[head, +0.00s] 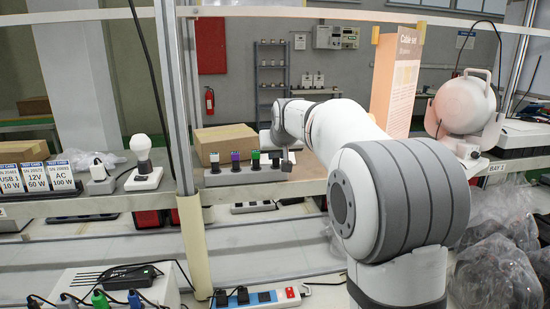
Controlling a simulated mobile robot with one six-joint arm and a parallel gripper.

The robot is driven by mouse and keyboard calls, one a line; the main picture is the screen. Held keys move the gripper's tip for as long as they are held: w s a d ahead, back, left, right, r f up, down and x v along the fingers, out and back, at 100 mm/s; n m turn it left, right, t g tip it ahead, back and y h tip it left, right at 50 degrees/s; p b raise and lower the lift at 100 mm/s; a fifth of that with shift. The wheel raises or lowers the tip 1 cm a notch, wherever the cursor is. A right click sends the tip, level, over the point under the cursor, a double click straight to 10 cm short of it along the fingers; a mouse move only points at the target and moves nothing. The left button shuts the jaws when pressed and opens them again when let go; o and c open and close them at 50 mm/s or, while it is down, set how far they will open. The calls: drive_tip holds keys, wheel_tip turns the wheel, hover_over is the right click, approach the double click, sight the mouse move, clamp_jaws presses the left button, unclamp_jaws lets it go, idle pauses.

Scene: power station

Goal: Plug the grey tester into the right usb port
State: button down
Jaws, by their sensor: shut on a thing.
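My gripper (284,153) is small and far off in the head view, pointing down at the right end of a grey holder (240,179) on the bench. It is shut on what looks like the grey tester, which is mostly hidden in the jaws; I cannot tell whether it is still seated in the holder. Testers with white (214,158), purple (235,157) and green (255,155) tops stand upright in a row to the gripper's left. I cannot make out which opening is the right USB port.
A cardboard box (226,143) lies behind the holder. An upright post (174,100) stands left of it. A power strip (262,298) lies below.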

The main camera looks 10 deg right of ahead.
drive_tip(key=shift+r, duration=0.1)
drive_tip(key=shift+r+p, duration=2.2)
drive_tip(key=shift+r, duration=0.7)
